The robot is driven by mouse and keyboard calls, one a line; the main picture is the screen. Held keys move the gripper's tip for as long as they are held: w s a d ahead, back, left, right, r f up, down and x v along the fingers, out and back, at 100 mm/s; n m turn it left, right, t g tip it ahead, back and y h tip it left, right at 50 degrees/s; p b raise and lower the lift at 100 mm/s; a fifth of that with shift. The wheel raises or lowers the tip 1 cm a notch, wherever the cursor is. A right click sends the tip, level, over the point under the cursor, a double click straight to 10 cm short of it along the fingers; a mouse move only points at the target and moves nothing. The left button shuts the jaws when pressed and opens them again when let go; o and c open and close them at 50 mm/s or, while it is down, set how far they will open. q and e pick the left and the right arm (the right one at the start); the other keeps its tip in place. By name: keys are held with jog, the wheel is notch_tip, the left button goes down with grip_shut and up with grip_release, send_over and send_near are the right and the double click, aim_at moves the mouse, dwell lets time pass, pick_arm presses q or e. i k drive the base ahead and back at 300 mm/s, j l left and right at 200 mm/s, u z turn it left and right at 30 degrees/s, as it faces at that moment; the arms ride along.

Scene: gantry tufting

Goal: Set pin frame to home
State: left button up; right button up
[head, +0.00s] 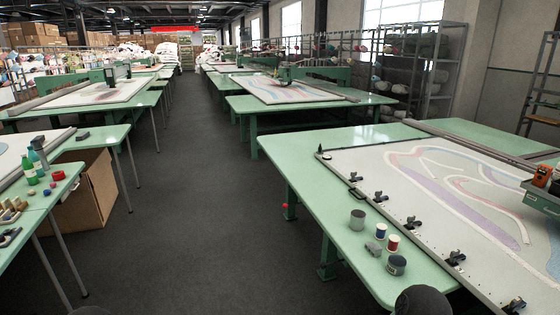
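What looks like the pin frame (345,165) lies on the green table at the right, holding a pale cloth with purple, red and blue tufted curves. Several black clamps (412,222) sit along its near left edge, and the frame runs out of the picture at the right and bottom. A dark rail (455,138) runs along its far side. No home mark can be made out. Neither gripper is in view; only dark rounded parts, probably mine, show at the bottom edge.
A grey can (357,219), two thread spools (393,243) and a dark tin (396,265) stand on the green table's near left margin (312,205). An orange-and-black machine head (543,177) is at the right edge. A cardboard box (92,190) stands left. The grey aisle floor (205,190) is clear.

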aim_at(464, 198)
jog(key=i+j+z, duration=0.1)
jog(key=i+z, duration=0.35)
jog(key=i+j+z, duration=0.25)
jog(key=i+z, duration=0.2)
jog(key=i+j+z, duration=0.7)
jog(key=j+z, duration=0.2)
